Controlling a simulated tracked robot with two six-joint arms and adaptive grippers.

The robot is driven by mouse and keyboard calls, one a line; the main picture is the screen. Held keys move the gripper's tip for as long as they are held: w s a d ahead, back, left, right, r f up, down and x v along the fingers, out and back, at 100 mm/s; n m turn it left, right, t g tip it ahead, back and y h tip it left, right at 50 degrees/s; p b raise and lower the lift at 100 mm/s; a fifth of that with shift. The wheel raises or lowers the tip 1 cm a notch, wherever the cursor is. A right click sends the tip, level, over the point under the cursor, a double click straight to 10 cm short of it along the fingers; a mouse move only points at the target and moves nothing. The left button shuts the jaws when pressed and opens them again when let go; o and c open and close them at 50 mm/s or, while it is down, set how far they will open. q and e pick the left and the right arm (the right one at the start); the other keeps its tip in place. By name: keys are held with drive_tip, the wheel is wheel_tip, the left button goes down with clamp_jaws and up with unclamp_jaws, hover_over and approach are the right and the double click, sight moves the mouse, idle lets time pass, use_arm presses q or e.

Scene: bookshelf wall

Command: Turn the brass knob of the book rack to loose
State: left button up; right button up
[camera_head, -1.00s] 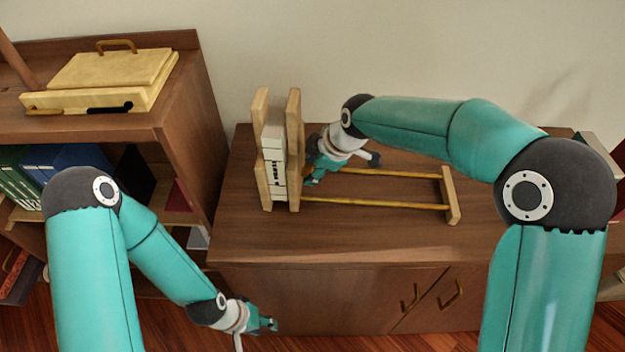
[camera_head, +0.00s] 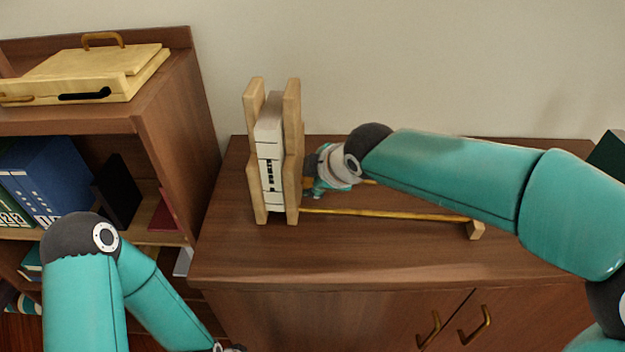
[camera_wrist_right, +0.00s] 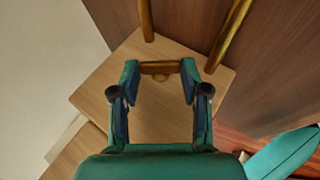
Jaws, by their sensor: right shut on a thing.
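The wooden book rack (camera_head: 292,150) stands on the cabinet top, with white books (camera_head: 270,150) between its upright plates. The brass knob (camera_wrist_right: 158,68) is a short crossbar on the movable plate's face in the right wrist view. My right gripper (camera_wrist_right: 159,74) has a finger at each end of the knob and is shut on it. In the head view this gripper (camera_head: 313,186) is at the plate's right side, and the knob is largely hidden. My left gripper (camera_head: 230,348) barely shows at the bottom edge; its fingers are cut off.
Brass rails (camera_head: 400,214) run right to the rack's end block (camera_head: 475,230). A shelf (camera_head: 160,120) at left holds a pale yellow case (camera_head: 90,75) and blue and green binders (camera_head: 45,180). The cabinet top (camera_head: 350,250) is clear in front of the rack.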

drive_tip(key=o, duration=1.1)
drive_tip(key=shift+o, duration=0.2)
drive_tip(key=v, duration=1.2)
drive_tip(key=shift+d, duration=0.1)
